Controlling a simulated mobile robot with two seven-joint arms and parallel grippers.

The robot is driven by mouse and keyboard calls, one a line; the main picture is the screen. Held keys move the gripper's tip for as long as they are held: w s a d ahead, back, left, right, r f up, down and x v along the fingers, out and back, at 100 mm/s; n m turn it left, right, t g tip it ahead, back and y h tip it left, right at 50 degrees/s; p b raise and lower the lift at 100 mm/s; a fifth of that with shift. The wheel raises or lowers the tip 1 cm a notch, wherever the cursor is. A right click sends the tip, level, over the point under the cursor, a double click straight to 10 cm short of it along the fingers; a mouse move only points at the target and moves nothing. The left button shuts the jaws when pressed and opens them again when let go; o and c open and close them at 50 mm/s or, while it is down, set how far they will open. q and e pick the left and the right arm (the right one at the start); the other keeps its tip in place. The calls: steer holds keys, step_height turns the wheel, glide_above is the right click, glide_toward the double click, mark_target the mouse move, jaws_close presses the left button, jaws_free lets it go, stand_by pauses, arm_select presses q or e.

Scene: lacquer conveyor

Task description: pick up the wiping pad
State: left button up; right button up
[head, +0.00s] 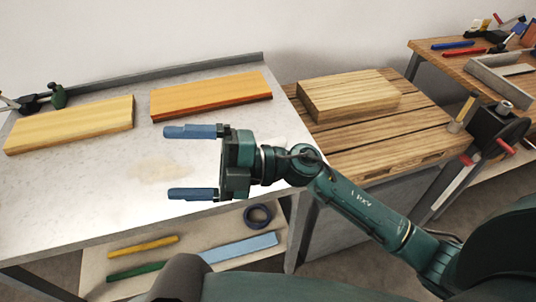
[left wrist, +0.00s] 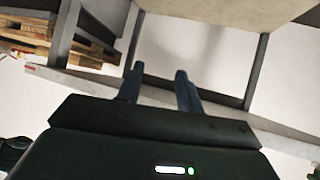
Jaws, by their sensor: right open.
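My right gripper (head: 190,162) reaches in from the right over the pale worktop (head: 75,195). Its two blue fingers are wide apart, with nothing between them. No other thing is clearly the pad. My left gripper (left wrist: 158,72) shows in the left wrist view, its fingers apart and empty.
Two wooden boards (head: 70,124) (head: 211,95) lie toward the worktop's back. A low shelf (head: 95,262) below holds coloured bars and a dark blue ring (head: 258,216). A wooden block (head: 348,94) sits on the slatted bench (head: 400,145) to the right. The worktop's front is clear.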

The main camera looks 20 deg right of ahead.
steer(key=shift+o, duration=0.3)
steer(key=f+n+g+h, duration=0.2)
steer(key=n, duration=0.1)
steer(key=f+n+g+h, duration=0.1)
steer(key=shift+s+a+n+b, duration=0.15)
steer(key=shift+s+n+b, duration=0.15)
steer(key=shift+b, duration=0.1)
steer(key=t+h+b, duration=0.3)
steer(key=t+h, duration=0.2)
steer(key=h, duration=1.2)
glide_toward(271, 142)
steer(key=x, duration=0.4)
steer(key=shift+d+f, duration=0.25)
steer(key=shift+f, duration=0.05)
steer(key=shift+a+p+x, duration=0.2)
steer(key=shift+p+x, duration=0.5)
steer(key=shift+x, duration=2.35)
steer(key=shift+w+r, duration=0.1)
steer(key=shift+w, duration=0.05)
steer(key=shift+c, duration=0.2)
